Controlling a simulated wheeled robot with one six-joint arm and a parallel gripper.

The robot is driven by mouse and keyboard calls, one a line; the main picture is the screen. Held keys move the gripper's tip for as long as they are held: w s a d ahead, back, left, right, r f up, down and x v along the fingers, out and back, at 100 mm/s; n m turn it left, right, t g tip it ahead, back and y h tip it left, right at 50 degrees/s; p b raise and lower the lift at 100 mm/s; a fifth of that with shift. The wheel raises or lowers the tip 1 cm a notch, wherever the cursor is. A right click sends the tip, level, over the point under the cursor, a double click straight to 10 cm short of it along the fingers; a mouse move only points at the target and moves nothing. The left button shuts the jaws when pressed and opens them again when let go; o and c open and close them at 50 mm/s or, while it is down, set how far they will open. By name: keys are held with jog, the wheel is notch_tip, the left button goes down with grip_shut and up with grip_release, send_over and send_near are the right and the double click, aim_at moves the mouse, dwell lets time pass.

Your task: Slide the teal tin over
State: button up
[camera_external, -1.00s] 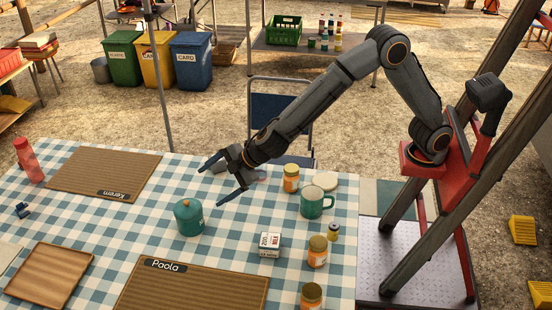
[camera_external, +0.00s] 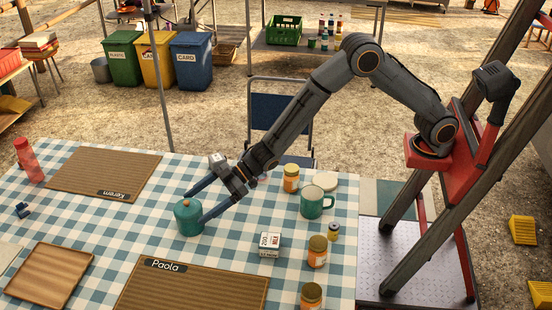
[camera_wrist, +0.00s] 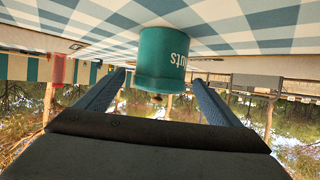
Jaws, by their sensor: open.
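The teal tin (camera_external: 188,219), round with a domed lid and a small knob, stands upright on the checked cloth between the two mats. It also shows upside down in the wrist view (camera_wrist: 163,58), with part of a white label reading "uts". My gripper (camera_external: 194,207) is open, with one finger on each side of the tin in the external view. In the wrist view the tin lies between and beyond the fingertips. I cannot tell whether either finger touches it.
The Kerem mat (camera_external: 105,174) lies behind left, the Paola mat (camera_external: 190,288) in front. A wooden tray (camera_external: 48,275) lies front left. Bare cloth lies left of the tin.

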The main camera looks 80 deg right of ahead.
aim_at(178, 223)
jog(key=shift+f, duration=0.35)
jog(key=shift+x, duration=3.95)
jog(key=shift+c, duration=0.3)
jog(key=c, duration=1.2)
jog(key=shift+o, duration=0.2)
jog(key=shift+d+p, duration=2.4)
jog(key=shift+d, duration=7.65)
jog(key=o, duration=1.2)
